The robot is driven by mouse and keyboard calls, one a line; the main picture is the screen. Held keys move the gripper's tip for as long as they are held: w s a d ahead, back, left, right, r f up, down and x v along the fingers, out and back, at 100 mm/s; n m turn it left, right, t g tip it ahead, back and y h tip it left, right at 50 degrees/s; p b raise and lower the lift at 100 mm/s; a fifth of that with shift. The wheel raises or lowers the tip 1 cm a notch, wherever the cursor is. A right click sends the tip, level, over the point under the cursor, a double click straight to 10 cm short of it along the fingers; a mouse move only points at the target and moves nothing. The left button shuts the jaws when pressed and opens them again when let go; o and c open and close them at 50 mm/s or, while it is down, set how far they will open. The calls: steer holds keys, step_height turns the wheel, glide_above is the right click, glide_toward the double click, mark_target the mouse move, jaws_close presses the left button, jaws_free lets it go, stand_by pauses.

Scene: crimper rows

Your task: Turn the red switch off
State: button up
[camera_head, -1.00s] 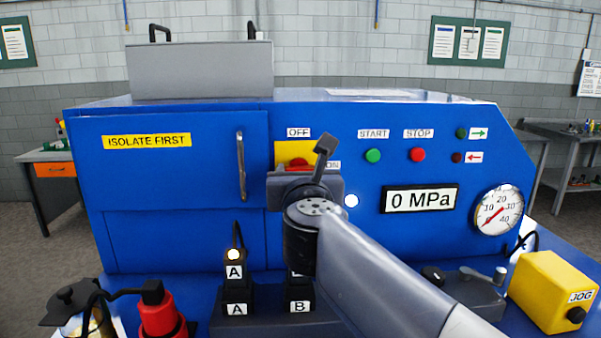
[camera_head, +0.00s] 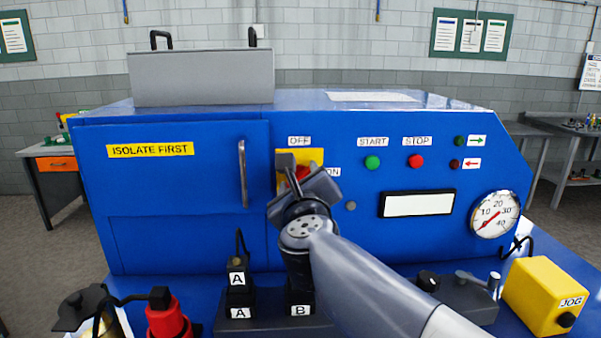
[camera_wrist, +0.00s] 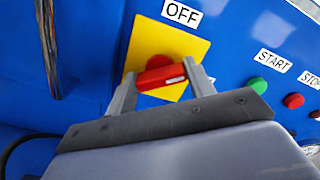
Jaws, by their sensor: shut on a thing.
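The red switch (camera_wrist: 160,77) is a red handle on a round red base, set on a yellow plate (camera_wrist: 185,47) below the OFF label (camera_wrist: 182,13). In the wrist view my gripper (camera_wrist: 160,75) is shut on the red handle, one finger at each end. The handle lies slanted across the plate, its right end higher in that view. In the head view my gripper (camera_head: 305,175) is turned at a slant in front of the plate and hides most of the switch. The ON label (camera_head: 327,172) is to the right.
Right of the switch are a green START button (camera_head: 372,162), a red STOP button (camera_head: 415,161), a blank display (camera_head: 418,203) and a gauge (camera_head: 495,214). A door handle (camera_head: 243,174) stands out to the left. A yellow JOG box (camera_head: 543,296) sits at lower right.

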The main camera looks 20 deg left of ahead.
steer(key=n+p, duration=0.2)
steer(key=n, duration=0.3)
steer(key=n+p, duration=0.3)
steer(key=n, duration=0.2)
steer(key=shift+f+n, duration=0.2)
steer(key=shift+n, duration=0.1)
stand_by(0.4)
steer(key=o, duration=1)
steer(key=shift+s, duration=0.15)
steer(key=v, duration=1)
steer(key=shift+s+d+b, duration=0.1)
steer(key=shift+s+b, duration=0.2)
